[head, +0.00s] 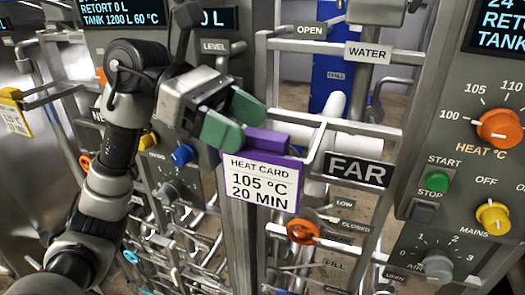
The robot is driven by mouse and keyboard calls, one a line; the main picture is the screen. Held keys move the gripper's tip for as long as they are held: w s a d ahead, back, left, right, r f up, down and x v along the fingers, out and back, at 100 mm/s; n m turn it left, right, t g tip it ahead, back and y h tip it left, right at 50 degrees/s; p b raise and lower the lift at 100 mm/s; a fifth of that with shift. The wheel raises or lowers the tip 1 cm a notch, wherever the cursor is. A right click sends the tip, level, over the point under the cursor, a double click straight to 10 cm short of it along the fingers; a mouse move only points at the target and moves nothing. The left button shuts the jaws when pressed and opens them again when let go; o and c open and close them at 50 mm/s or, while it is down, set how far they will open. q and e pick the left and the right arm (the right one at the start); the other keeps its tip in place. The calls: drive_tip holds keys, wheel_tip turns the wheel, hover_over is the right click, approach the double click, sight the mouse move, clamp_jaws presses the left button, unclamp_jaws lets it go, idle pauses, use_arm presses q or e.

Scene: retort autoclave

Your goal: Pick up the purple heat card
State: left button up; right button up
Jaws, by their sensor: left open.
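The purple heat card (262,183) hangs upright at the middle of the head view. Its white face reads "HEAT CARD 105 °C 20 MIN", and a purple top part (267,140) sticks up behind the face. My left gripper (237,120) has green fingertips and is open. Its fingertips are at the upper left of the card, close to the purple top part. I cannot tell whether they touch it. My right gripper is not in view.
Metal rails and a grey post (240,240) surround the card. A "FAR" sign (358,171) is to its right. A control panel with an orange heat knob (499,128) and green start button (437,181) stands at right. A yellow-edged card (14,116) hangs far left.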

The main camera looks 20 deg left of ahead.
use_arm(q)
drive_tip(key=shift+s+d+f+p, duration=0.15)
drive_tip(key=shift+d+p, duration=0.05)
drive_tip(key=shift+d, duration=0.35)
drive_tip(key=shift+s+d+f+p, duration=0.1)
drive_tip(key=shift+d+p, duration=0.05)
drive_tip(key=shift+d, duration=0.4)
drive_tip(key=shift+d+f, duration=0.15)
drive_tip(key=shift+d, duration=0.1)
drive_tip(key=shift+w+f, duration=0.1)
drive_tip(key=shift+c, duration=0.5)
drive_tip(key=c, duration=0.9)
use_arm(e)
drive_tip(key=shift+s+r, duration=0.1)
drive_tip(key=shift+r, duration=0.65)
